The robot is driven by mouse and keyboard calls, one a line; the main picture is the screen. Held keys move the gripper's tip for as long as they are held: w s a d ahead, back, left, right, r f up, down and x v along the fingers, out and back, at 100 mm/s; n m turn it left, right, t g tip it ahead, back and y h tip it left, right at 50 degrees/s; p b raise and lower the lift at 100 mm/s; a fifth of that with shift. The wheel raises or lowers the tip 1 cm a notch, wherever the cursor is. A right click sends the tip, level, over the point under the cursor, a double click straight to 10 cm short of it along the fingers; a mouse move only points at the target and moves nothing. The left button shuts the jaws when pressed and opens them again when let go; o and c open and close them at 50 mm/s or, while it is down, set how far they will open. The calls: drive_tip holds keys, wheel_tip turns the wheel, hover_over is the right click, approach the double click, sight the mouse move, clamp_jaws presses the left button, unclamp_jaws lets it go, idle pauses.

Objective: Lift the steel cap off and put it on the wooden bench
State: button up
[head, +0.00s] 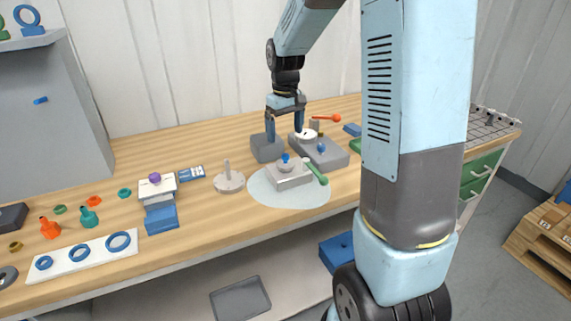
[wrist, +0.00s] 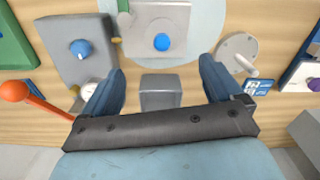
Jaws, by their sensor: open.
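My gripper (head: 285,137) is open and empty above the back of the wooden bench (head: 200,225). A light grey block (head: 290,181) with a blue knob (head: 287,158) on a rounded grey top and a green handle (head: 316,174) sits on a pale round mat. Left of it stands a round grey metal disc (head: 229,183) with an upright post. I cannot tell for sure which piece is the steel cap. In the wrist view, the blue knob (wrist: 162,42) lies beyond the open fingers (wrist: 162,72), and the disc (wrist: 236,48) is to the right.
A plain grey box (head: 263,148) stands close below my gripper. Beside it is a grey unit (head: 325,152) with a white dial and blue knob. An orange-ended rod (head: 330,118) lies behind. Blue blocks (head: 161,219) stand left; bare bench shows along the front.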

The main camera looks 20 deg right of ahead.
sight(285, 154)
wheel_tip(285, 154, down, 4)
drive_tip(key=shift+s+a+f, duration=0.1)
drive_tip(key=shift+s+f, duration=0.1)
drive_tip(key=shift+f, duration=1.15)
drive_tip(key=shift+s+f, duration=0.15)
drive_tip(key=shift+f, duration=1.15)
drive_tip(key=shift+c, duration=0.2)
drive_tip(key=c, duration=1.2)
